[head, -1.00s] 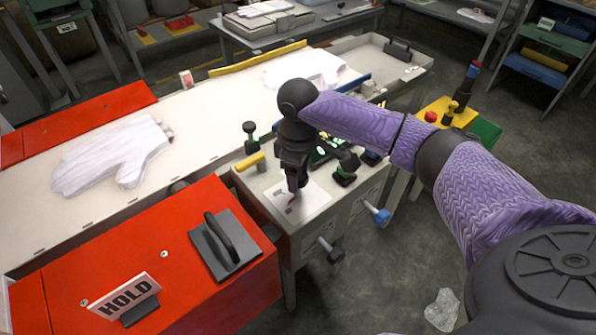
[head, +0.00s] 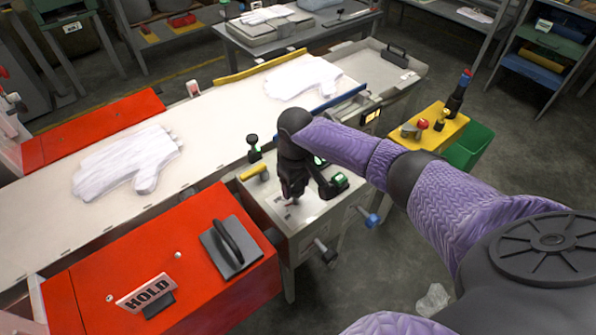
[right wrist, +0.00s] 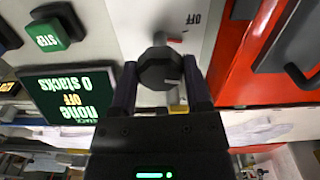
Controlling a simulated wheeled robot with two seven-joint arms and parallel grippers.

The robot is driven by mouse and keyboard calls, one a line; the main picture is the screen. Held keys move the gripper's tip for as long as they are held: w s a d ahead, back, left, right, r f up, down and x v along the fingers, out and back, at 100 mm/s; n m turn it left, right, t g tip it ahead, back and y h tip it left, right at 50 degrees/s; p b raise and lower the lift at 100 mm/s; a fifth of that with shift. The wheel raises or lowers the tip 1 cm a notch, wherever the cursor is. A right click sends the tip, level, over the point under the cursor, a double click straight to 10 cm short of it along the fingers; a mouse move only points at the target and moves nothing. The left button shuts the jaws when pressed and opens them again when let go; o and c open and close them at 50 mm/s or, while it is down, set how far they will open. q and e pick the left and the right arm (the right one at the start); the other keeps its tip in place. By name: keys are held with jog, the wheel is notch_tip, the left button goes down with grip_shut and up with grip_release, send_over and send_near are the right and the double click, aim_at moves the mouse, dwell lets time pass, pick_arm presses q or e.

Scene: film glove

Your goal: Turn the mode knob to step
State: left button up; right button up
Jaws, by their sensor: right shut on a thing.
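The mode knob, a dark faceted knob (right wrist: 160,68), stands on a pale plate (right wrist: 200,45) with an OFF label and a small red mark beside it in the right wrist view. My right gripper (right wrist: 160,80) has its fingers on both sides of the knob and is shut on it. In the head view my right gripper (head: 291,197) points down onto the pale control panel (head: 313,210) and hides most of the knob. Which mark the knob points to is not clear. My left gripper is not in view.
A green STEP button (right wrist: 47,35) is near the display. A red cover (head: 190,265) with a black handle (head: 229,245) and a HOLD sign (head: 147,291) lies left of the panel. White gloves (head: 128,163) lie on the belt behind.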

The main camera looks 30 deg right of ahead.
jog(key=m+p, duration=0.2)
jog(key=shift+r+m+p, duration=0.3)
jog(key=shift+m, duration=0.1)
jog(key=shift+a+f+m+p, duration=0.1)
jog(key=shift+m+p, duration=0.6)
jog(key=shift+m, duration=0.4)
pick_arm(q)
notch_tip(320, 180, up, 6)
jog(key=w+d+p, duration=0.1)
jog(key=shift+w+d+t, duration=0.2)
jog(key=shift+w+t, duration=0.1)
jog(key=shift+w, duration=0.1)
pick_arm(e)
jog(key=shift+f+m, duration=0.1)
jog(key=shift+m, duration=0.9)
jog(key=shift+w, duration=0.1)
jog(key=o, duration=1.3)
